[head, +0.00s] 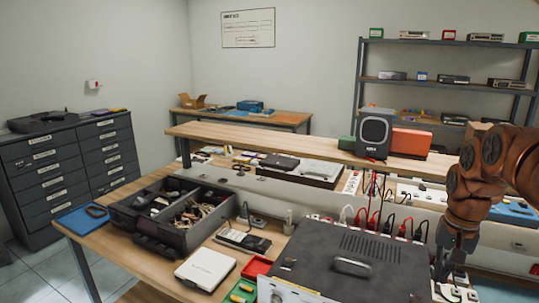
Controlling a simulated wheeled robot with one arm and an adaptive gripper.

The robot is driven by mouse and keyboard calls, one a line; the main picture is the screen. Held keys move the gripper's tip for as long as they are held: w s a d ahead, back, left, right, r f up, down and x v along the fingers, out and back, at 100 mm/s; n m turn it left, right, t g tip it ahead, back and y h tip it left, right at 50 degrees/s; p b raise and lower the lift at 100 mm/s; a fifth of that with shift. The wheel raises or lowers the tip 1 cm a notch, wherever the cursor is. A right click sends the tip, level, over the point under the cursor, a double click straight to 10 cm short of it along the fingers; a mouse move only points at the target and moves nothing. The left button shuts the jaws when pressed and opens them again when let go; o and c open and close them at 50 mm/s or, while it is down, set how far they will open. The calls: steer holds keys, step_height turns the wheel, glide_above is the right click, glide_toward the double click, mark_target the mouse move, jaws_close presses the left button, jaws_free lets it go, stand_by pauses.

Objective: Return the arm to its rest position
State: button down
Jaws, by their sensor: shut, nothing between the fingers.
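My arm (478,185), brown and jointed, comes in from the right edge and bends down over the right side of the workbench. My gripper (443,268) is the dark end of it, pointing down beside the right edge of a large dark grey hi-fi unit (335,262). It looks shut, with nothing seen held in it. The fingertips are small and hard to make out against the pale items behind them, so I cannot tell whether they touch anything.
Red, white and black cables (372,212) stand behind the hi-fi unit, close to my arm. A speaker (374,134) stands on the raised shelf (270,143). A divided grey tray (180,240) and a white box (206,268) lie left. Shelving (362,85) stands behind.

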steer(key=s+a+f+n, duration=0.1)
steer(key=s+a+n, duration=0.1)
steer(key=s+a, duration=0.45)
steer(key=s+a+f+n, duration=0.1)
steer(key=s+a+n, duration=0.2)
steer(key=a, duration=0.6)
steer(key=s+a+f+n+g, duration=0.1)
steer(key=s+a+f, duration=0.2)
steer(key=s, duration=0.4)
steer(key=s+a+f+n+g+b, duration=0.1)
steer(key=s+a+f, duration=0.2)
steer(key=s, duration=0.5)
steer(key=shift+f, duration=0.25)
